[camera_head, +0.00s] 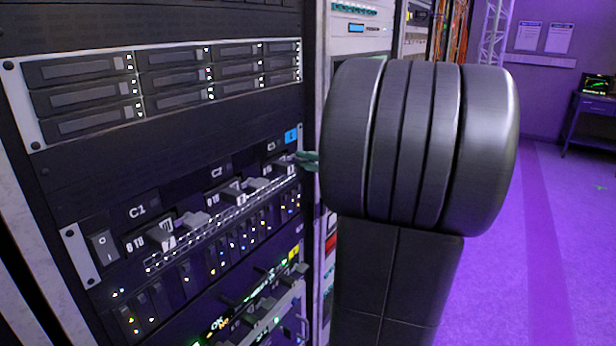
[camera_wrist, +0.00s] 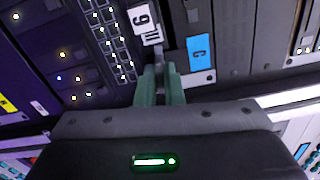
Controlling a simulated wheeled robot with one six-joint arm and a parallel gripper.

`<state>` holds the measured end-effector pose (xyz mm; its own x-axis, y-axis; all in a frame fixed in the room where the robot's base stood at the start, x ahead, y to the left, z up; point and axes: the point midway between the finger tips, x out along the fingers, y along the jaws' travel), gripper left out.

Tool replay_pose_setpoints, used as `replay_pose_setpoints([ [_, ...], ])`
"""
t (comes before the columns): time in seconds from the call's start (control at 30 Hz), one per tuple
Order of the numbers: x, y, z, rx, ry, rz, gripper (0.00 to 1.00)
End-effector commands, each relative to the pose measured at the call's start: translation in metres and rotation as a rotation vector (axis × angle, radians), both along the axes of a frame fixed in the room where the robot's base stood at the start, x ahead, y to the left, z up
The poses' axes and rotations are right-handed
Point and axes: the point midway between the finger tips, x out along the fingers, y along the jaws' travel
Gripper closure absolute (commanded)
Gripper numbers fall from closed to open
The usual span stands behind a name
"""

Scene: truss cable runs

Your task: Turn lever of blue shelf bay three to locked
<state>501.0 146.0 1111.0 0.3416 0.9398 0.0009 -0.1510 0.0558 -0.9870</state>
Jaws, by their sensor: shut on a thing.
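The blue-tagged shelf (camera_head: 75,240) has bays labelled C1, C2 and C3, with a blue tag (camera_head: 292,136) at its right end. The tag shows with a C in the wrist view (camera_wrist: 201,52). Bay three's lever (camera_head: 280,165) is a grey handle at the right end, partly hidden near my fingers. My gripper (camera_head: 308,160) reaches it from the right with green fingers. In the wrist view my gripper (camera_wrist: 160,85) is shut on the narrow grey lever (camera_wrist: 158,62), beside a white label (camera_wrist: 144,22). The lever's exact angle is hard to tell.
A drive shelf (camera_head: 170,85) sits above, and a shelf with a yellow tag (camera_head: 294,252) lies below. Similar levers of bays one (camera_head: 160,236) and two (camera_head: 232,194) are to the left. My arm covers the middle right. Purple floor (camera_head: 560,230) is open at the right.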

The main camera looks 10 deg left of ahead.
Motion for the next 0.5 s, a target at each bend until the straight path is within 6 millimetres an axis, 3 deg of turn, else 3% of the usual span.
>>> replay_pose_setpoints([
  [0.03,-0.0004,0.0001,-0.0063,-0.011,-0.029,0.001,1.00],
  [0.5,-0.0002,0.0000,-0.0020,-0.062,-0.163,0.001,1.00],
])
